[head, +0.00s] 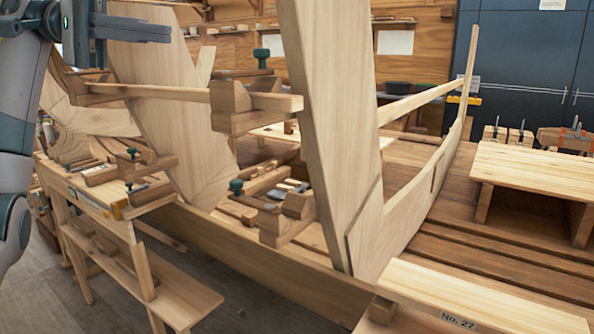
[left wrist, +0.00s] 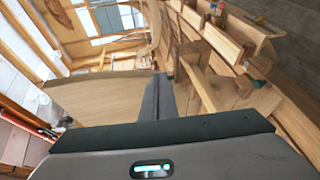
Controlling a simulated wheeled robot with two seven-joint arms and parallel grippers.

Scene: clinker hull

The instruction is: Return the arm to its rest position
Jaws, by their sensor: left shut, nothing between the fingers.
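My left arm comes in at the upper left of the head view. Its gripper (head: 160,31) is up in the air in front of the tall wooden boards of the hull, with its fingers toward the right. In the left wrist view the two dark fingers (left wrist: 158,98) lie together with nothing between them. A broad pale plank (left wrist: 100,97) lies beyond them there; I cannot tell whether they touch it. My right gripper is in neither view.
A tall wooden stem board (head: 330,120) stands in the middle. A workbench with clamps (head: 130,205) is at left, over a low bench (head: 180,285). A plank marked "No. 27" (head: 480,305) lies at front right. Blue cabinets (head: 520,70) stand behind.

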